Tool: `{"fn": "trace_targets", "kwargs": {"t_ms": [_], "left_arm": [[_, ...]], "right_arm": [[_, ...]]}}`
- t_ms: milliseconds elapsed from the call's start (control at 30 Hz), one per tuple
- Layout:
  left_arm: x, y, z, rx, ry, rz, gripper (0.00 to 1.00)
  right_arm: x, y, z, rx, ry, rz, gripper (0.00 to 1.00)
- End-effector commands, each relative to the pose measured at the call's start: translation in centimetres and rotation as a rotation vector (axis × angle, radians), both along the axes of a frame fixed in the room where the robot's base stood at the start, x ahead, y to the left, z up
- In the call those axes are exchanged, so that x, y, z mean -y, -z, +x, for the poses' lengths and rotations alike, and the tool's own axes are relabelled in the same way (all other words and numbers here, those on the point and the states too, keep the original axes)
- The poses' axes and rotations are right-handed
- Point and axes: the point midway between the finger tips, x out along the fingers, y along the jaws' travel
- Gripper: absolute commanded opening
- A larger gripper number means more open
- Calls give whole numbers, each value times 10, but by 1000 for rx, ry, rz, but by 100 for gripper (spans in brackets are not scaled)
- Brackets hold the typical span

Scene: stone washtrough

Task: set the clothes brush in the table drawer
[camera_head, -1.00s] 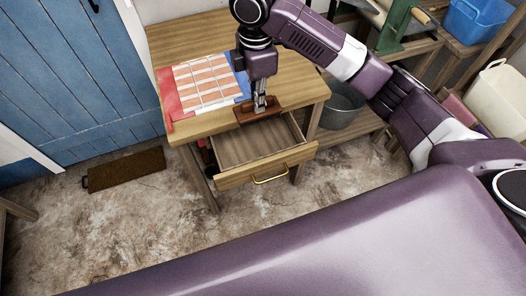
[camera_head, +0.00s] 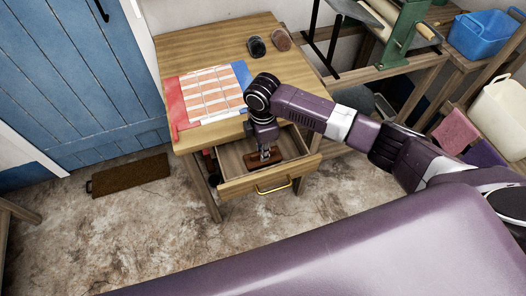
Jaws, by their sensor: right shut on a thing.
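The clothes brush (camera_head: 253,160) is a reddish-brown wooden block, seen in the head view inside the open table drawer (camera_head: 232,188). My right gripper (camera_head: 265,155) points down into the drawer and is shut on the brush. The gripper hides part of the brush, and I cannot tell whether the brush touches the drawer floor. The drawer is pulled out of the wooden table (camera_head: 190,45) and has a brass handle (camera_head: 273,187) on its front. My left gripper is not in view.
A brown doormat (camera_head: 130,174) lies on the floor by the blue door (camera_head: 75,75). A blue basin (camera_head: 482,35) and a green-framed device (camera_head: 398,30) stand at the right.

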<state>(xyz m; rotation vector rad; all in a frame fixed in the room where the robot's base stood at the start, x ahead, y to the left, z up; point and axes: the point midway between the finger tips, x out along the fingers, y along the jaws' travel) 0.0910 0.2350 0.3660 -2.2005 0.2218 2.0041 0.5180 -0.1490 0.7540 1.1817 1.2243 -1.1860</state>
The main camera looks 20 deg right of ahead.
Motion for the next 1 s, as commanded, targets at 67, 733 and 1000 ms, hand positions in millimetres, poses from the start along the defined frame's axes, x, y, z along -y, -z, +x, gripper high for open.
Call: {"fn": "trace_targets", "kwargs": {"t_ms": [67, 733, 1000], "left_arm": [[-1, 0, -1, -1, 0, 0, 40], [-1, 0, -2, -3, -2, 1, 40], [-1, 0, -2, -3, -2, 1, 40]], "right_arm": [[0, 6, 0, 1, 0, 0, 0], [0, 10, 0, 1, -1, -1, 29], [0, 4, 0, 2, 0, 0, 29]]}}
